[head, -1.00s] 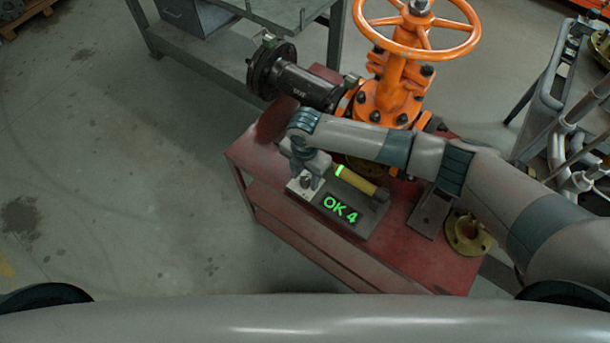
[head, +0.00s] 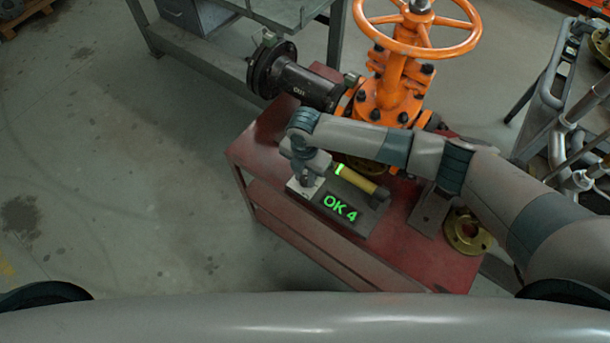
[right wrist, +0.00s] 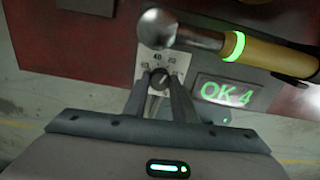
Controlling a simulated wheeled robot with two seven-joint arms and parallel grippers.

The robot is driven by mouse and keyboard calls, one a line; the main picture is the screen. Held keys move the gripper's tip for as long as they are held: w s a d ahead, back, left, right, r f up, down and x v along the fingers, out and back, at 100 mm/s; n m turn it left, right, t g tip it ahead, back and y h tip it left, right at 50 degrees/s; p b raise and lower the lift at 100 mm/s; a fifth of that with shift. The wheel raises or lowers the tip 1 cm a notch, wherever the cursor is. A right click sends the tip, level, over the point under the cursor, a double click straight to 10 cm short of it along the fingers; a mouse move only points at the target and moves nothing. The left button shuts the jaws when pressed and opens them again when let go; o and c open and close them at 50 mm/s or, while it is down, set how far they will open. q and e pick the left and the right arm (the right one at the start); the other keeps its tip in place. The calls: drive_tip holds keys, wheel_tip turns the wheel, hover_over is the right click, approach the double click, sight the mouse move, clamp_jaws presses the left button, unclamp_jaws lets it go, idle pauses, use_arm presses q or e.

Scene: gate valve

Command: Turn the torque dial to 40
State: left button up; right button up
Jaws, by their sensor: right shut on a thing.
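The torque dial (right wrist: 159,78) is a small dark knob on a pale plate (head: 294,187) with printed numbers; 40 is legible at its top in the right wrist view. A light mark on the knob seems to lean to the upper right; its exact reading is unclear. My right gripper (head: 306,181) points down over the plate. In the right wrist view its fingers (right wrist: 160,95) are shut on the dial, one on each side. A green display (head: 340,207) beside it reads "OK 4". My left gripper is not in view.
A yellow-handled torque wrench (head: 357,180) lies right beside the dial, with a glowing green ring. The red cart (head: 400,262) also carries an orange gate valve (head: 390,95), a black flanged pipe (head: 300,82) and a brass flange (head: 466,232). The floor at left is clear.

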drive_tip(key=n+b, duration=0.1)
drive_tip(key=n, duration=0.3)
drive_tip(key=shift+n+b, duration=0.4)
drive_tip(key=shift+w+n+b, duration=0.1)
drive_tip(key=shift+n+b, duration=0.5)
drive_tip(key=shift+n, duration=1.2)
drive_tip(key=shift+r, duration=0.1)
drive_tip(key=o, duration=1)
drive_tip(key=shift+o, duration=0.2)
drive_tip(key=shift+r, duration=0.1)
